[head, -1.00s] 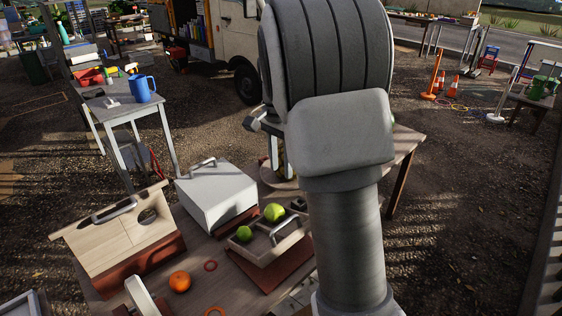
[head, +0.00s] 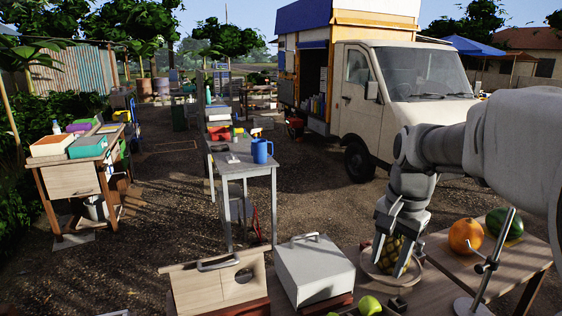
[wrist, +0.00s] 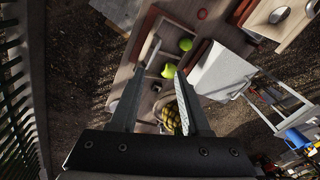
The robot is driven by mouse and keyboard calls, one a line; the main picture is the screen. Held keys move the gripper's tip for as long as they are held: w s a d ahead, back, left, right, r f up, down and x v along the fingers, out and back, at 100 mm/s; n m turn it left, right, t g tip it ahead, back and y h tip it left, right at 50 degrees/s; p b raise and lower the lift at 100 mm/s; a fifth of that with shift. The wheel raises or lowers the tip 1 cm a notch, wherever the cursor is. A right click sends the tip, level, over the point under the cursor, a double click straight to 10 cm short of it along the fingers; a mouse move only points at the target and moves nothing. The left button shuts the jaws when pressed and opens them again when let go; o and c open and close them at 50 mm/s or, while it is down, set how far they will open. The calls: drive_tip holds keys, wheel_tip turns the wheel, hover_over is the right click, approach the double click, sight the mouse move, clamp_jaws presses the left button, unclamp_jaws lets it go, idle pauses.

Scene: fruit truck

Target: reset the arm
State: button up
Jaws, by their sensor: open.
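In the wrist view my gripper (wrist: 158,108) shows open with nothing held. The pineapple (wrist: 171,118) shows between and beyond the fingers there, and I cannot tell how far below them it is. My arm comes in from the right edge of the head view.
A white box (head: 314,270) and a wooden box (head: 219,284) stand on the table. A green fruit (head: 370,305) lies at the front. An orange fruit (head: 465,235), a watermelon (head: 505,224) and a metal stand (head: 486,266) are at right. A truck (head: 400,95) is behind.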

drive_tip(key=s+a+n+t, duration=0.2)
drive_tip(key=s+a+n, duration=0.1)
drive_tip(key=s, duration=0.5)
drive_tip(key=s+a+n+t, duration=0.2)
drive_tip(key=s+a+n, duration=0.1)
drive_tip(key=s+n, duration=0.3)
drive_tip(key=s, duration=0.2)
drive_tip(key=shift+s+a+r+n, duration=0.25)
drive_tip(key=shift+s+r+n, duration=0.05)
drive_tip(key=shift+r, duration=0.05)
idle(1.0)
